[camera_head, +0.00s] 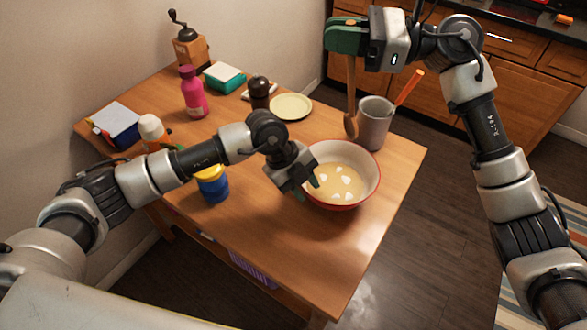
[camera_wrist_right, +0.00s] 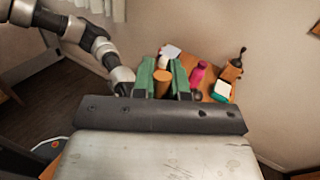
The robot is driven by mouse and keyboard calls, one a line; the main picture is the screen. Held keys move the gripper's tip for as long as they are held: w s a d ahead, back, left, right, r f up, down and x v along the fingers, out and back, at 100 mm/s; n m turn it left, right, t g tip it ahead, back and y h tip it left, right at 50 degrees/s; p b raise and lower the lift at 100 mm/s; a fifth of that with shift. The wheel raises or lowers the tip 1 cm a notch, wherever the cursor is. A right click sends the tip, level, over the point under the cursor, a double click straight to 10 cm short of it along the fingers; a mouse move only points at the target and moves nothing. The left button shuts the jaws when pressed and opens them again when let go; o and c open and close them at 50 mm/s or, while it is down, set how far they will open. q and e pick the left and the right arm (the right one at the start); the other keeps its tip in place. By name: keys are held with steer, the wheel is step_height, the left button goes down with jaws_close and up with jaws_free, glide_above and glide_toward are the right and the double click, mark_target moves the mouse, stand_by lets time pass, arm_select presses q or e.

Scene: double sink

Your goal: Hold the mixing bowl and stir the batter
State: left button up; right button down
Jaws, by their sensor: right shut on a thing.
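The mixing bowl (camera_head: 367,200), white with a red rim, stands on the table near its right edge. Pale yellow batter (camera_head: 330,183) with white lumps lies in it. My left gripper (camera_head: 306,188) is at the bowl's left rim, one fingertip over the inside and one outside; whether it grips the rim cannot be told. My right gripper (camera_head: 347,38) is shut on a wooden spoon (camera_head: 350,95), raised above the table's far right. The spoon hangs down, its head beside the grey utensil cup, behind the bowl. In the right wrist view the spoon (camera_wrist_right: 162,82) shows between the green fingers.
The grey cup (camera_head: 374,128) with an orange utensil (camera_head: 409,88) stands behind the bowl. A yellow plate (camera_head: 291,107), dark pepper mill (camera_head: 259,93), pink bottle (camera_head: 193,94) and blue jar (camera_head: 212,186) are on the table (camera_head: 300,255). The table's front right is clear.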

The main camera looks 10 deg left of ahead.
arm_select(q)
steer(key=shift+x, duration=1.4)
steer(key=shift+c, duration=0.2)
jaws_close()
steer(key=c, duration=0.6)
jaws_free()
arm_select(e)
step_height(320, 180, down, 17)
steer(key=shift+s+a, duration=0.4)
